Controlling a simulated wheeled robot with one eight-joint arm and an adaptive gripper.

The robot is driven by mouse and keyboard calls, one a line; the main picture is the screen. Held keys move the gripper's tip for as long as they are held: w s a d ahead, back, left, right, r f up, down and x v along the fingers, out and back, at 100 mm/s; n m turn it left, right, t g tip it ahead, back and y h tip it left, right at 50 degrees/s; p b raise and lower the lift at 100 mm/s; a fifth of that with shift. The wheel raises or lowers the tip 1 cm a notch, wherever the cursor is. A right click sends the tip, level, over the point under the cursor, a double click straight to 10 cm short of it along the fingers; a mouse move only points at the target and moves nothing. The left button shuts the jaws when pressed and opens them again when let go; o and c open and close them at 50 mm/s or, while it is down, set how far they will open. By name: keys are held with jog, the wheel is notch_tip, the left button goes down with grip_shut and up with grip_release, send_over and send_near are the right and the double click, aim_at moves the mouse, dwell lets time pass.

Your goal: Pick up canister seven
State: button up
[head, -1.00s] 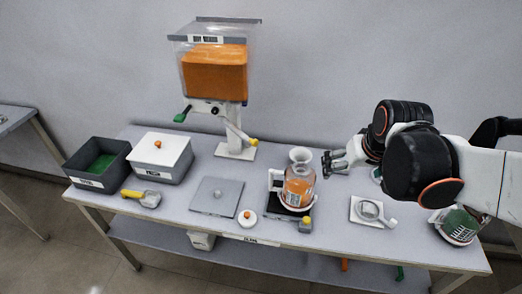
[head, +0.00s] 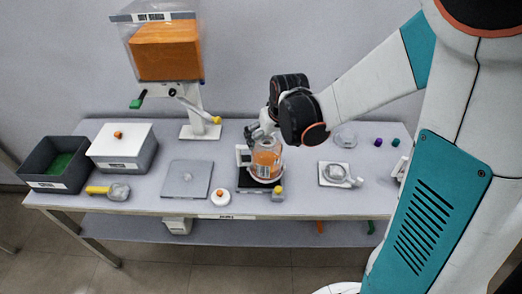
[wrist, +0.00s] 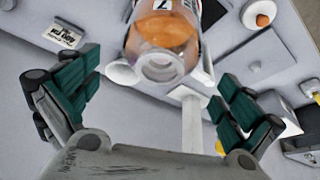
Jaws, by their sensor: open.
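A clear canister (head: 266,160) with orange contents stands on a dark pad beside the grey plate in the head view. The wrist view shows the canister (wrist: 163,38) close up, with its pale open neck toward me and part of a label that looks like a 7. My gripper (wrist: 160,88) is open, its green-padded fingers on either side of the neck and apart from it. In the head view my gripper (head: 258,133) is at the top of the canister, and my wrist hides part of the neck.
A dispenser (head: 166,50) with orange contents stands behind. A white-lidded box (head: 123,140) and dark bin (head: 30,152) are at left. A grey plate (head: 187,165), a small orange-knobbed lid (head: 220,197) and a yellow-handled tool (head: 110,191) lie in front. A white square holder (head: 336,174) is at right.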

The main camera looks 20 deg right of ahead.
aim_at(267, 144)
jog(key=shift+b+x, duration=1.15)
jog(key=shift+x, duration=1.8)
jog(key=shift+s, duration=0.1)
jog(key=shift+c, duration=0.2)
